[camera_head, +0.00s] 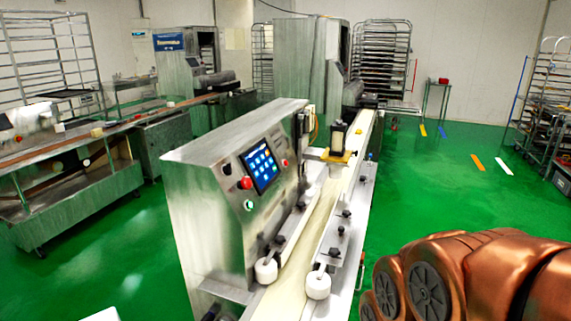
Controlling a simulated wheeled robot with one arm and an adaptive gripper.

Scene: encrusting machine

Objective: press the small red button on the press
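The press (200,205) is a grey metal machine in the middle of the head view, with a slanted front panel. A dark touch screen (261,166) with blue icons sits on this panel. A red button (245,183) is at the lower left of the screen, and a smaller-looking red button (285,163) is at its right edge. A green-ringed button (249,205) sits below the left red one. My copper-coloured arm fills the bottom right corner, apart from the panel in the picture. My gripper is not in view.
A pale conveyor belt (290,294) runs along the press's right side, with white rollers (317,285) and black knobs at its near end. A steel table (75,197) stands at left. Racks stand along the back and right. Green floor (430,190) is open right of the conveyor.

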